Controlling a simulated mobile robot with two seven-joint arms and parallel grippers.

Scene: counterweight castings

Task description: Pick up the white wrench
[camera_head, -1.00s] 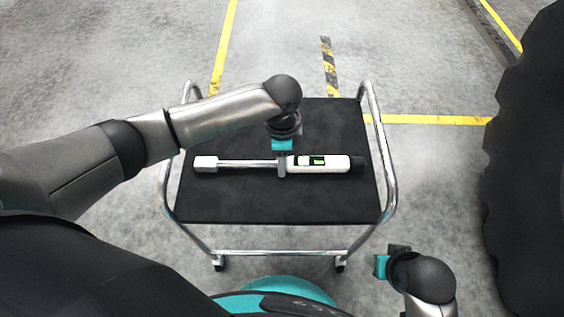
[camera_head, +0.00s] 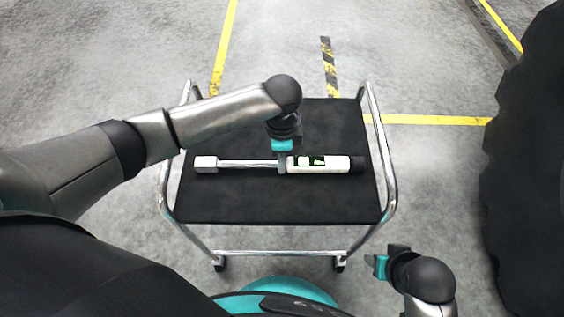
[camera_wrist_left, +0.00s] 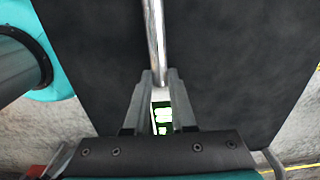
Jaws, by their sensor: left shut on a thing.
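The white wrench (camera_head: 333,164) lies lengthwise across the black top of the cart (camera_head: 280,205) in the head view. It has a metal shaft, a pale square head at the left and a black end at the right. A dark panel with green marks shows on its handle. My left gripper (camera_head: 282,168) is over its middle and shut on it, where shaft and handle meet. In the left wrist view the two fingers (camera_wrist_left: 160,85) flank the wrench (camera_wrist_left: 161,115). Whether the wrench is clear of the cart top cannot be told. My right gripper (camera_head: 390,262) is empty, off the cart's front right corner.
The cart has chrome rails (camera_head: 384,150) on its left and right sides. A large dark, ridged round thing (camera_head: 530,170) stands at the right. Yellow floor lines (camera_head: 430,120) run behind the cart. The rest of the cart top is bare.

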